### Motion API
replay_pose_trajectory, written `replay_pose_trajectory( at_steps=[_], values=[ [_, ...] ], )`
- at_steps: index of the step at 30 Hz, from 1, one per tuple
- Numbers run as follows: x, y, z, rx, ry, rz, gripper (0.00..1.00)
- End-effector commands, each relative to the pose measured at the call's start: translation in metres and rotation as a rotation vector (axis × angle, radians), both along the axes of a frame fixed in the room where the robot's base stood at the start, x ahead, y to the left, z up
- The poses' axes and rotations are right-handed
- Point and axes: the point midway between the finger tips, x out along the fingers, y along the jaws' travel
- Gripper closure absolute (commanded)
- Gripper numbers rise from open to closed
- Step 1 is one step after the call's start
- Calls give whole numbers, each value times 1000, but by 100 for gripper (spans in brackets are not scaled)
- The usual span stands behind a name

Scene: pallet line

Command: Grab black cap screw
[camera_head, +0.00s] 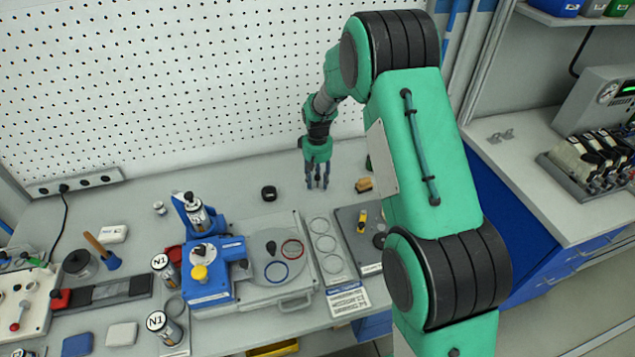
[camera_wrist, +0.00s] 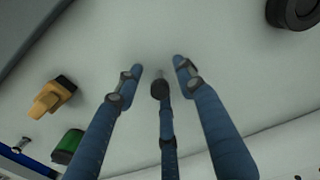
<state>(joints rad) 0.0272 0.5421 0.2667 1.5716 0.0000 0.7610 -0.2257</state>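A round black piece (camera_head: 269,193) lies on the grey bench, left of my gripper in the head view. It looks like a black cap, but I cannot tell for sure that it is the cap screw. What looks like the same piece is cut off at the top right of the wrist view (camera_wrist: 295,10). My three-fingered gripper (camera_head: 317,183) points down over the bench, apart from this piece. In the wrist view, its fingers (camera_wrist: 159,75) are spread and nothing shows between them.
A yellow-brown piece with a black end (camera_wrist: 52,97) lies right of my gripper in the head view (camera_head: 363,185). A dark green piece (camera_wrist: 68,146) lies near it. A blue fixture (camera_head: 212,270) and grey plate (camera_head: 297,229) stand nearer the front. A perforated wall (camera_head: 180,90) rises behind.

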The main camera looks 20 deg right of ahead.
Motion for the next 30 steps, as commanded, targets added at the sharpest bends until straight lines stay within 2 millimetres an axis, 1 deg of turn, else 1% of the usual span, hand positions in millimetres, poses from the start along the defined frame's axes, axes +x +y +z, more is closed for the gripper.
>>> replay_pose_trajectory(
  at_steps=[2,3,8,9,22,26,30],
  values=[
    [0,0,0,0,0,0,62],
    [0,0,0,0,0,0,66],
    [0,0,0,0,0,0,97],
    [0,0,0,0,0,0,100],
    [0,0,3,0,0,0,100],
    [0,0,11,0,-1,0,100],
    [1,0,27,-1,-2,0,100]
  ],
)
